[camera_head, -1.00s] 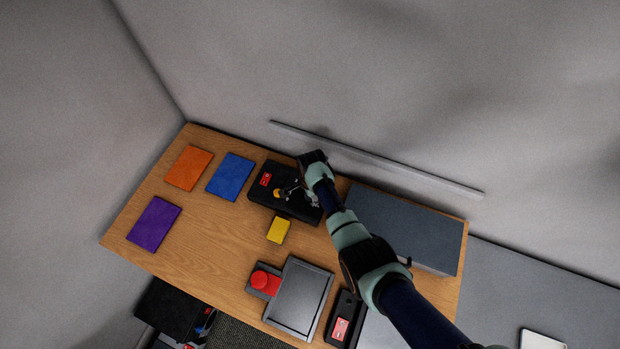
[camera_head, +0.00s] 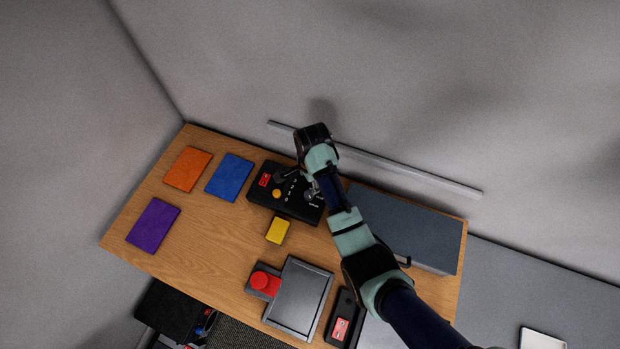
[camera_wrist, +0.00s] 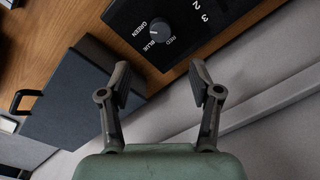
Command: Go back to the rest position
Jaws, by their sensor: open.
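My gripper (camera_wrist: 160,85) is open and empty in the wrist view, its two fingers apart. In the head view my arm reaches in from the lower right, and my gripper (camera_head: 295,183) is over the black control box (camera_head: 265,196), partly hidden by the wrist. The box also shows in the wrist view (camera_wrist: 180,12) with a knob (camera_wrist: 160,30) marked RED, BLUE and GREEN and several numbers. Nothing is held between the fingers.
Orange (camera_head: 188,168), blue (camera_head: 230,177) and purple (camera_head: 153,225) mats and a yellow block (camera_head: 278,230) lie on the wooden table (camera_head: 205,255). A red button (camera_head: 264,281) is beside a grey square device (camera_head: 300,297). A large dark grey box (camera_head: 405,225) stands at the right.

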